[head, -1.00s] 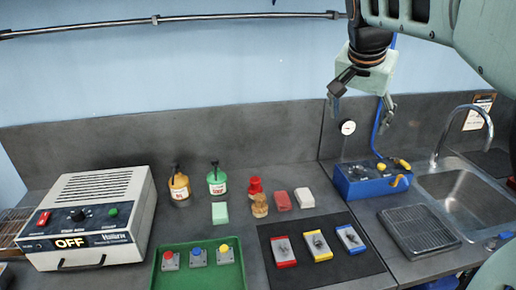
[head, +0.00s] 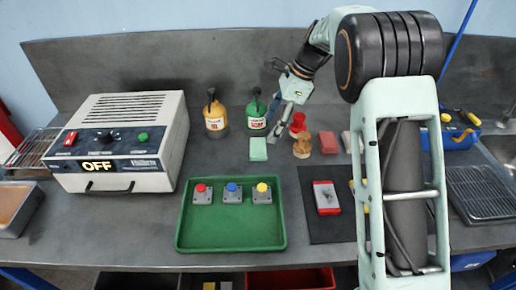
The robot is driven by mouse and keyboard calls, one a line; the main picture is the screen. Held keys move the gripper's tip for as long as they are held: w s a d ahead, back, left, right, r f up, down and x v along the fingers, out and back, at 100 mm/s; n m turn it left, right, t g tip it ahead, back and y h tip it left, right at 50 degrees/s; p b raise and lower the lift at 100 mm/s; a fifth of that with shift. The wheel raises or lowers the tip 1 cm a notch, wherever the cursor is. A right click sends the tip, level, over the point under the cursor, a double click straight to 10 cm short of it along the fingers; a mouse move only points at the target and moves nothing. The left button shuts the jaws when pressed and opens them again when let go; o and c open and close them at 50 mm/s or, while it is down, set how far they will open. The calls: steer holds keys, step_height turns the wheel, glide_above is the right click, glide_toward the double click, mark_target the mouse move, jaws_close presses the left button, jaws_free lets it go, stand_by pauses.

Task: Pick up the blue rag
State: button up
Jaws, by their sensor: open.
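I cannot make out a blue rag in the head view now. My gripper (head: 270,100) is open and empty, to the left of its wrist at the back of the bench. Its fingers spread near the green-labelled bottle (head: 256,114) and above the pale green block (head: 258,149).
A green tray (head: 230,240) with several button boxes lies at the front. A white OFF-marked unit (head: 125,140) stands left. A yellow-labelled bottle (head: 215,117), red piece (head: 297,123) and brown piece (head: 302,146) stand near the gripper. A drying rack (head: 480,192) lies right.

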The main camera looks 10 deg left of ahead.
mark_target(261, 145)
steer(key=x, duration=0.8)
steer(key=shift+w+d+f, duration=0.1)
steer(key=shift+w+f, duration=0.1)
steer(key=shift+f, duration=0.15)
steer(key=c, duration=0.9)
steer(key=shift+o, duration=0.2)
steer(key=shift+r, duration=0.1)
steer(key=shift+r, duration=0.55)
steer(key=s+d+r+b, duration=0.1)
steer(key=s+d+r, duration=0.2)
steer(key=s+r, duration=0.8)
steer(key=shift+s+r, duration=0.4)
steer(key=shift+s, duration=0.95)
steer(key=shift+d, duration=0.15)
